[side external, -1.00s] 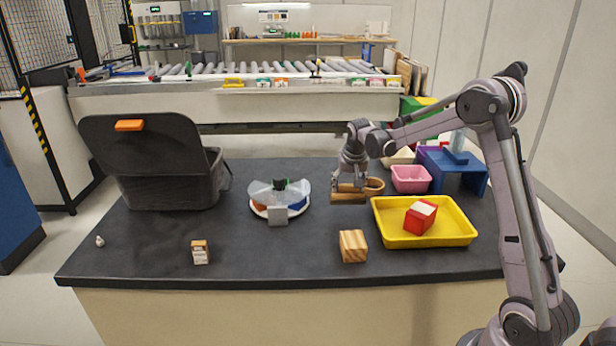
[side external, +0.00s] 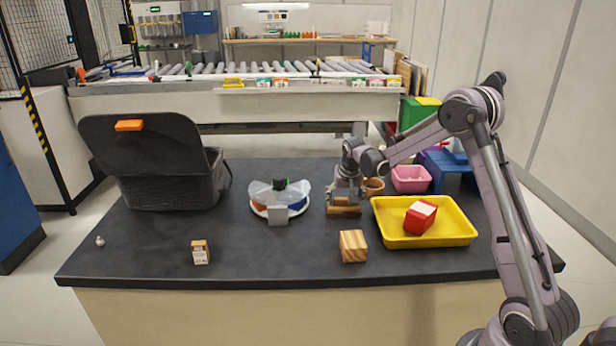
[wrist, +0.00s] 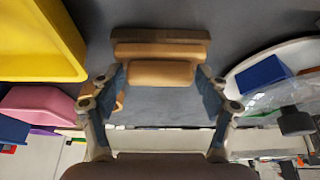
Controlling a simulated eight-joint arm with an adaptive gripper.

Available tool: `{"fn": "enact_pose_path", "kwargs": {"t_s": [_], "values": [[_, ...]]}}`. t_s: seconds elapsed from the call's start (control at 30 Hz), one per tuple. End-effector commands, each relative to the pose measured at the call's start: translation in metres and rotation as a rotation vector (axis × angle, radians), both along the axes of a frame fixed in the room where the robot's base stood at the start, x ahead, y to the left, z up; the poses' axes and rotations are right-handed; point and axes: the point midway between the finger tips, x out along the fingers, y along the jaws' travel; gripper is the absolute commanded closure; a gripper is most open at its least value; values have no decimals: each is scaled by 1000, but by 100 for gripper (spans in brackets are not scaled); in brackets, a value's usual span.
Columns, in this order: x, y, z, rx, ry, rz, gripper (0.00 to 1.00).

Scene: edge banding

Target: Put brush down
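The brush (side external: 344,211) is a wooden block with a narrower raised part on top, at the middle right of the dark table. It also shows in the wrist view (wrist: 160,50). My gripper (side external: 345,196) points down over it. In the wrist view the two fingers of my gripper (wrist: 160,78) stand at the two ends of the narrower part and appear closed on it. The brush is level and at or just above the tabletop; I cannot tell whether it touches. Its underside is hidden.
A wooden cup (side external: 374,187) stands just behind right. A yellow tray (side external: 455,239) holding a red-and-white block is to the right. A round divided dish (side external: 258,211) is to the left, a wooden cube (side external: 353,246) in front. The table between dish and cube is clear.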

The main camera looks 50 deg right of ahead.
Motion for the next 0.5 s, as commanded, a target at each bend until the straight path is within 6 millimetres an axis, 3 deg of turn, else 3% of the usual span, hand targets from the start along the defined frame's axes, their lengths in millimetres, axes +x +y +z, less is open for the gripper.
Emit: {"fn": "enact_pose_path", "kwargs": {"t_s": [0.33, 0.5], "values": [[0, 0, 1, 0, 0, 0, 12], [-2, 2, 11, 0, 0, 0, 12]]}}
